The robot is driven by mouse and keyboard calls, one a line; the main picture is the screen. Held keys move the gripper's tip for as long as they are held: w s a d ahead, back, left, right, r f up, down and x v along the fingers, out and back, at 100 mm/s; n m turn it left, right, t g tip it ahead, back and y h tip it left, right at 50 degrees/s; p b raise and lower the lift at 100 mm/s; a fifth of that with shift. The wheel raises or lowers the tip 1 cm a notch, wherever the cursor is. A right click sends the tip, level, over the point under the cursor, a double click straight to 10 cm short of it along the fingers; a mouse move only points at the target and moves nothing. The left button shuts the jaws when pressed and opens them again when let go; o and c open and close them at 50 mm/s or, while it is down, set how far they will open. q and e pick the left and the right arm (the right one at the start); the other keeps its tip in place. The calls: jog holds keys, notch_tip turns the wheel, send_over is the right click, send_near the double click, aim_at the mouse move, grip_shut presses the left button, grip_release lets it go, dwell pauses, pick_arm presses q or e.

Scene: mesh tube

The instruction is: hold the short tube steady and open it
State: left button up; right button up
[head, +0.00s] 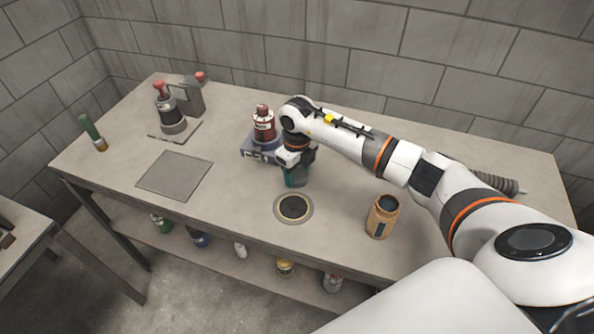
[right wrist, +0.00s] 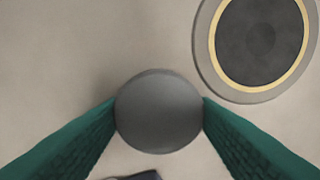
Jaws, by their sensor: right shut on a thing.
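My right gripper (head: 296,178) reaches down to the middle of the bench. Its two green fingers are shut on a dark grey round piece (right wrist: 158,111), seen from above in the right wrist view. In the head view this grey piece (head: 301,176) is partly hidden by the gripper; I cannot tell whether it is the short tube or its cap. It is just behind a round pad with a pale gold ring (head: 294,207), which shows at the upper right of the wrist view (right wrist: 262,42). My left gripper is not in view.
A brown jar (head: 382,216) stands to the right, a ribbed grey tube (head: 497,182) farther back. A flat grey plate (head: 174,175) lies left. The bench's front middle is mostly clear.

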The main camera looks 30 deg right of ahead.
aim_at(298, 174)
jog(key=o, duration=1.1)
jog(key=shift+f, duration=0.1)
jog(key=shift+c, duration=0.2)
jog(key=shift+r, duration=0.3)
notch_tip(298, 174, up, 12)
jog(key=b, duration=0.1)
jog(key=shift+f, duration=0.2)
